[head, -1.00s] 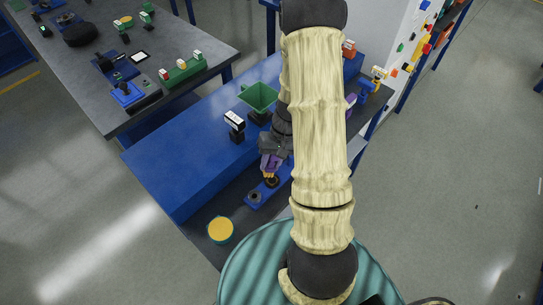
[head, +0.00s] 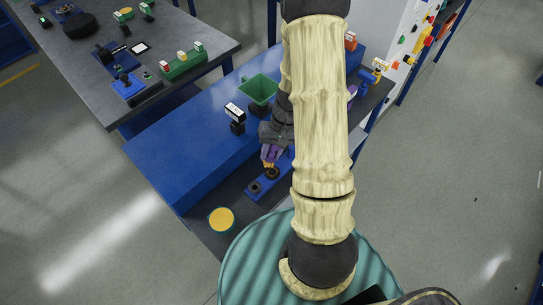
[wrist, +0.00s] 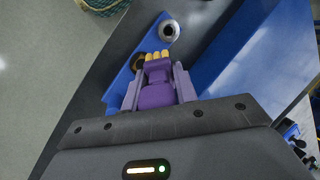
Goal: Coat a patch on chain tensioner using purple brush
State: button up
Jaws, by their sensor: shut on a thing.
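My gripper (wrist: 157,88) is shut on the purple brush (wrist: 157,96), with a finger on each side of its handle. The brush's yellow bristles (wrist: 157,56) point toward a blue plate with two round parts, which looks like the chain tensioner (wrist: 125,84). The bristles overlap the plate beside its brownish ring; I cannot tell whether they touch. A grey round part sits farther up the plate. In the head view, the brush (head: 269,153) is just above the chain tensioner (head: 262,181) on the bench; my arm hides part of this area.
A yellow-topped round container (head: 221,220) stands at the bench's near end. A raised blue block (head: 185,160) runs along the bench. A green hopper (head: 258,90) and a black-and-white device (head: 236,113) stand behind the gripper. Another table (head: 210,50) with several parts is at the back left.

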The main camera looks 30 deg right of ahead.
jog(key=w+a+r, duration=0.6)
jog(key=w+a, duration=0.1)
jog(key=w, duration=0.2)
jog(key=shift+w+a+r+m, duration=0.2)
jog(key=shift+a+r+m, duration=0.1)
jog(key=shift+r+m, duration=0.1)
jog(key=shift+f, duration=0.1)
